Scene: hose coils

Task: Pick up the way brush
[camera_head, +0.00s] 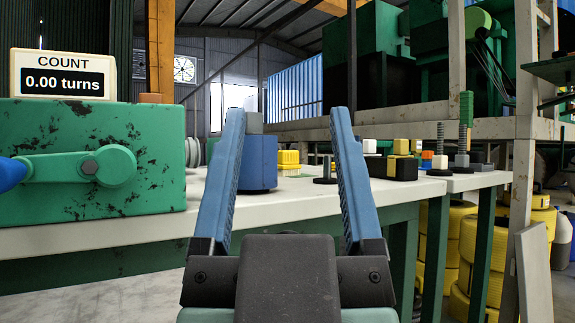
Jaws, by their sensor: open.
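My gripper (288,115) is in the foreground, its two blue fingers spread wide and nothing held between them. A small yellow block with a pale, bristle-like lower part (288,161) stands on the pale bench; it looks like the way brush, but it is small and I cannot be sure. It shows between my fingers, farther away than they are. A blue cylinder (258,165) with a grey top stands to its left, partly hidden behind my left finger.
A green crank box (100,190) with a "COUNT 0.00 turns" display (62,75) stands on the bench (120,232) at left. A black post on a base (325,170) and a black block with yellow parts (392,168) stand right. Yellow coils (485,250) are below right.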

